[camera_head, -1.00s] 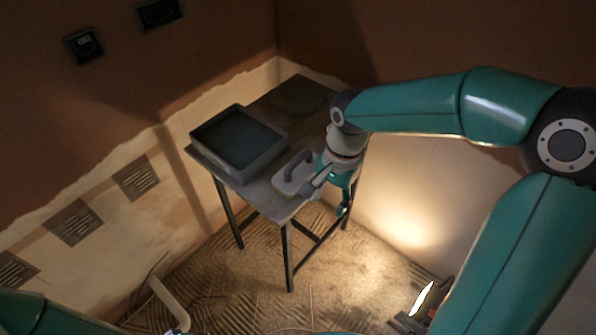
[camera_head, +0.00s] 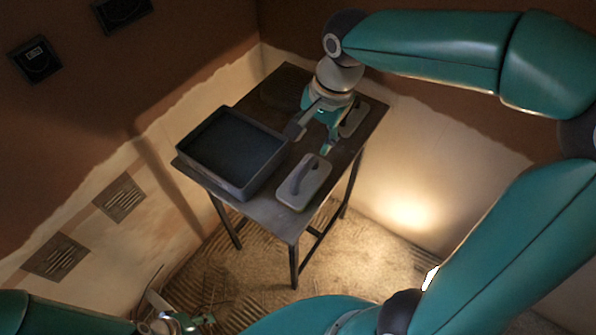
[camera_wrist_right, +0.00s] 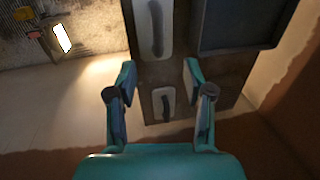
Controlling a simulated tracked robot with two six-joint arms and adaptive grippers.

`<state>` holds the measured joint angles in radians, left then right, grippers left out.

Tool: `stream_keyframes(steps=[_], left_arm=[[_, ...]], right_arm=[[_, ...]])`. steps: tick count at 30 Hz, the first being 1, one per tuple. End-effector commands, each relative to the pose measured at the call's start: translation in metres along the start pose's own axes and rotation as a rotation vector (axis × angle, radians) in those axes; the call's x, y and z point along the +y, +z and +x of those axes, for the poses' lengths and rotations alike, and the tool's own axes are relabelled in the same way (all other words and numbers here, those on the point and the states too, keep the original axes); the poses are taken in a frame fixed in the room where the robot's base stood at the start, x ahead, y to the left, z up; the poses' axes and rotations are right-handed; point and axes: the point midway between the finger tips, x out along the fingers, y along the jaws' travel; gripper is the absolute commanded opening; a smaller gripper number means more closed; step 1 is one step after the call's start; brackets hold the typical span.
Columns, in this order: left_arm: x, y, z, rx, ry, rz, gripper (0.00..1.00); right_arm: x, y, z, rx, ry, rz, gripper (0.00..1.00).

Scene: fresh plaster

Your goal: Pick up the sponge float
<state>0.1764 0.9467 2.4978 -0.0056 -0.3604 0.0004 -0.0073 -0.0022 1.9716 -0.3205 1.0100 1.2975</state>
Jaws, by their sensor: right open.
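Two floats with pale plates and dark grey handles lie on the table (camera_head: 268,212). One float (camera_head: 318,179) is at the front edge; it also shows at the top of the right wrist view (camera_wrist_right: 140,42). The other float (camera_head: 359,117) is farther back at the right, partly hidden by my right gripper (camera_head: 311,141). In the right wrist view it (camera_wrist_right: 155,98) shows between the fingers of my open, empty right gripper (camera_wrist_right: 158,76). I cannot tell which is the sponge float. My left gripper (camera_head: 187,324) is low at the bottom left, away from the table; its opening is unclear.
A dark rectangular tub (camera_head: 234,192) fills the left side of the table, close to the front float. A dark round item (camera_head: 283,93) lies at the back. Plastered walls stand behind and beside the table. A bright lamp (camera_head: 431,277) is on the right.

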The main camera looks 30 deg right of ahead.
Motion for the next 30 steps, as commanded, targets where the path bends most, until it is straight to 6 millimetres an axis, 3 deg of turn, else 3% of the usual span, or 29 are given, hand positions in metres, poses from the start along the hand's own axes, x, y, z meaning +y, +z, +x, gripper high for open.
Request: stream_keyframes(steps=[15, 25, 30], left_arm=[[-0.001, 0.001, 0.003, -0.001, 0.000, 0.000, 0.40], [0.000, 0.001, 0.000, -0.001, 0.000, 0.000, 0.40], [0.002, 0.001, -0.005, -0.001, 0.000, 0.000, 0.40]], right_arm=[[0.003, -0.001, 0.097, -0.001, 0.004, 0.006, 0.52], [0.004, -0.002, 0.120, 0.000, 0.003, 0.007, 0.52], [0.006, -0.002, 0.144, -0.003, 0.006, 0.007, 0.52]])
